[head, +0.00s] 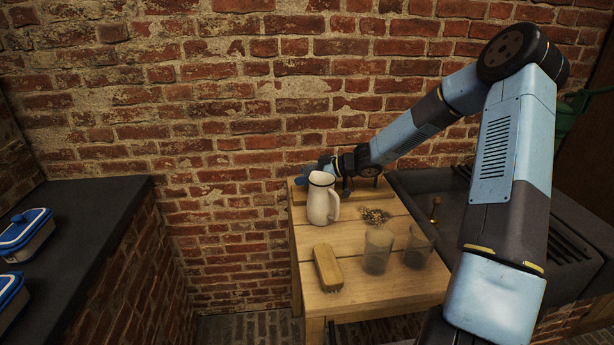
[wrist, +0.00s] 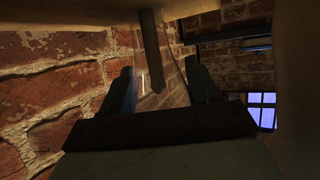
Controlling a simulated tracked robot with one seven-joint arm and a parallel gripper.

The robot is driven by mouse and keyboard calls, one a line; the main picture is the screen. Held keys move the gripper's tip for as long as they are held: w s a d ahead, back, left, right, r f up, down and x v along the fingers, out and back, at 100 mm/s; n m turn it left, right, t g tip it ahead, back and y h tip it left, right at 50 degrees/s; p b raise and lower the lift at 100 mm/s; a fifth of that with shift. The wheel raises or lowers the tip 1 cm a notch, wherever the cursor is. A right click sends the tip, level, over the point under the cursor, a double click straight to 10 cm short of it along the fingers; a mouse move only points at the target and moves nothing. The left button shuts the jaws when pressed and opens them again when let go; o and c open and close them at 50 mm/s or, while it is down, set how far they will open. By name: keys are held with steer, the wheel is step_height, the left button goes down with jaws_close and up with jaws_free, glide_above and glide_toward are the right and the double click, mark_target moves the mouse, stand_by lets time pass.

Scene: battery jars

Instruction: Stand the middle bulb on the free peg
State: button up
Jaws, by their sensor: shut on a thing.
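My gripper (wrist: 163,84) is shut on a clear glass thing (wrist: 172,82), which I take to be the bulb. Its thin edges show between the two fingers. A round, brownish peg (wrist: 150,48) shows within the glass outline; I cannot tell whether it is inside the glass or behind it. In the head view my gripper (head: 323,169) is at the back of the wooden table, behind the white jug, over a low wooden rack (head: 378,191). The held glass cannot be made out there, and the jug and arm hide much of the rack.
A white jug (head: 320,202) stands just in front of my gripper. A brush (head: 328,267), two glass jars (head: 377,252) (head: 417,249) and a small pile of bits (head: 375,216) are on the table (head: 300,240). A brick wall (head: 240,150) is close behind; a dark sink (head: 450,205) is at right.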

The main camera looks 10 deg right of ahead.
steer(key=o, duration=1.2)
steer(key=shift+o, duration=0.2)
steer(key=v, duration=1.4)
step_height(320, 180, up, 11)
steer(key=w+d+m+t+h, duration=0.1)
steer(key=d+m+t+h, duration=0.3)
steer(key=h, duration=0.5)
steer(key=s+d+r+m+t+h, duration=0.1)
steer(key=s+r+m+h, duration=0.5)
steer(key=s, duration=0.3)
steer(key=s+a+r+m+g+y, duration=0.1)
steer(key=s+a+g, duration=0.1)
steer(key=s, duration=1.2)
steer(key=s+a+r+m+g+y, duration=0.1)
steer(key=s+a+m+g, duration=0.1)
steer(key=s, duration=1.2)
steer(key=shift+s+a+m+g+y, duration=0.25)
steer(key=shift+a+m+g+y, duration=0.05)
steer(key=shift+a, duration=0.1)
